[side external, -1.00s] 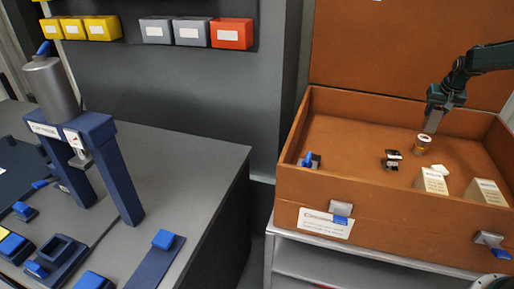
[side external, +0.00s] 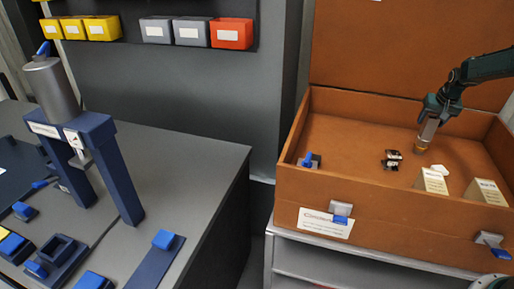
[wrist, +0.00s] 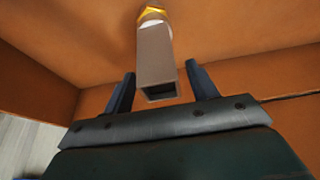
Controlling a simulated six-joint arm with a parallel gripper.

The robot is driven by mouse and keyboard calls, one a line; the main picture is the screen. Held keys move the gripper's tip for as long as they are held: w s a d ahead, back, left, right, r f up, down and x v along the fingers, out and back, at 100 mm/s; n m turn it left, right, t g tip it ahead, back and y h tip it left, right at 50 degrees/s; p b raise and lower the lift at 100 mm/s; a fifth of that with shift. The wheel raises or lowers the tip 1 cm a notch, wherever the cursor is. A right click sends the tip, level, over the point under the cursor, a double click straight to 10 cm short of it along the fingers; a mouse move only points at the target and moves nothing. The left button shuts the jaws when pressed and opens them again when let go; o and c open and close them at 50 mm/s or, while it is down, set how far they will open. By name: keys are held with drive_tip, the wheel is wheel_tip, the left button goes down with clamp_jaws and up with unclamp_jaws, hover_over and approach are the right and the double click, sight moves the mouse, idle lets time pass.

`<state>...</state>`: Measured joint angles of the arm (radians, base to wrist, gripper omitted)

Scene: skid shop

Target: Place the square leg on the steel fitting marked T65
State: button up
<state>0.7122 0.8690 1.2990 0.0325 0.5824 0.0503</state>
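The square leg, a grey hollow tube (side external: 429,129), stands slightly tilted in the picture inside the brown case. Its lower end meets a round brass-coloured fitting (side external: 422,148); I cannot tell exactly how they are seated, and no T65 mark is legible. In the wrist view the leg (wrist: 155,58) shows its open end towards me, with the gold and white fitting (wrist: 152,15) at its far end. My gripper (wrist: 161,72) is open, with a finger on each side of the leg's near end and gaps visible. It is above the leg in the side view (side external: 437,106).
The brown case (side external: 350,185) has an upright lid behind. In it are a black-and-white part (side external: 392,160), a white piece (side external: 440,170), two labelled tan blocks (side external: 431,181) and (side external: 487,191), and a blue-topped part (side external: 309,160). A grey bench with a blue press (side external: 120,180) stands left.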

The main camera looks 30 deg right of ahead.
drive_tip(key=shift+r, duration=0.15)
drive_tip(key=v, duration=1.2)
idle(0.5)
